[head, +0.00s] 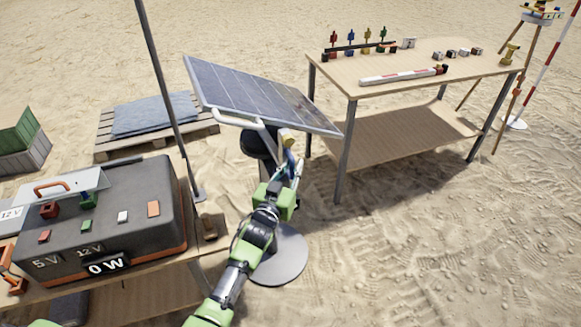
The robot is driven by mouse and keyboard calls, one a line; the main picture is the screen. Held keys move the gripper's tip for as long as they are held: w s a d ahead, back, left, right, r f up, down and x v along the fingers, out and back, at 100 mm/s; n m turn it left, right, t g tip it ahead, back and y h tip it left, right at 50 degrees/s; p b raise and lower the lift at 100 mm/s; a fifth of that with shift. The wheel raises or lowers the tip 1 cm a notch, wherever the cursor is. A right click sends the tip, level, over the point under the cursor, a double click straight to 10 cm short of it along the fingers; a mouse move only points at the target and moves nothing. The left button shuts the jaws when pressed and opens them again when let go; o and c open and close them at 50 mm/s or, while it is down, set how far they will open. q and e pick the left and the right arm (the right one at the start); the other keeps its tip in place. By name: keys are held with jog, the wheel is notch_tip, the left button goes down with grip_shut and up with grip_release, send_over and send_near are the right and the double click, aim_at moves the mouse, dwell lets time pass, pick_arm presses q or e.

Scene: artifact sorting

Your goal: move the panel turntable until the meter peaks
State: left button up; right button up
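The solar panel (265,92) is tilted on a dark turntable head (258,143), above a round grey base (280,262) on the sand. A white handle (236,120) runs along the panel's near lower edge. My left gripper (291,160) is raised beside the turntable, under the panel's right part, close to a small yellow part (287,138). Its fingers are small and overlap the parts behind, so I cannot tell whether they are open or touch anything. The meter display (106,264) on the grey power box (105,215) reads 0 W. My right gripper is not in view.
A wooden table (440,75) with coloured pieces and a red-white bar (403,75) stands at the right. A dark pole (165,80) rises left of the panel. Open sand lies at the lower right.

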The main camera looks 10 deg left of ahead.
pick_arm(q)
jog(key=s+a, duration=0.1)
jog(key=s, duration=1.1)
dwell(0.4)
jog(key=s+f+g, duration=0.3)
jog(key=s+f, duration=0.2)
jog(key=f, duration=0.6)
jog(key=s+f+g, duration=0.2)
jog(key=s+f, duration=0.3)
jog(key=f, duration=0.6)
jog(key=s+f+g, duration=0.3)
jog(key=s+f, duration=0.2)
jog(key=f, duration=0.7)
jog(key=s+a+f+g, duration=0.2)
jog(key=s+f, duration=0.4)
jog(key=s, duration=0.6)
jog(key=s+a+f+m+g+y, duration=0.1)
jog(key=s+f+g, duration=0.3)
jog(key=s, duration=0.8)
jog(key=s+a+f+g, duration=0.3)
jog(key=s+f, duration=0.5)
jog(key=s, duration=0.3)
jog(key=shift+s+a+f+y, duration=0.15)
jog(key=shift+s+f+y, duration=0.15)
jog(key=shift+s+y, duration=0.1)
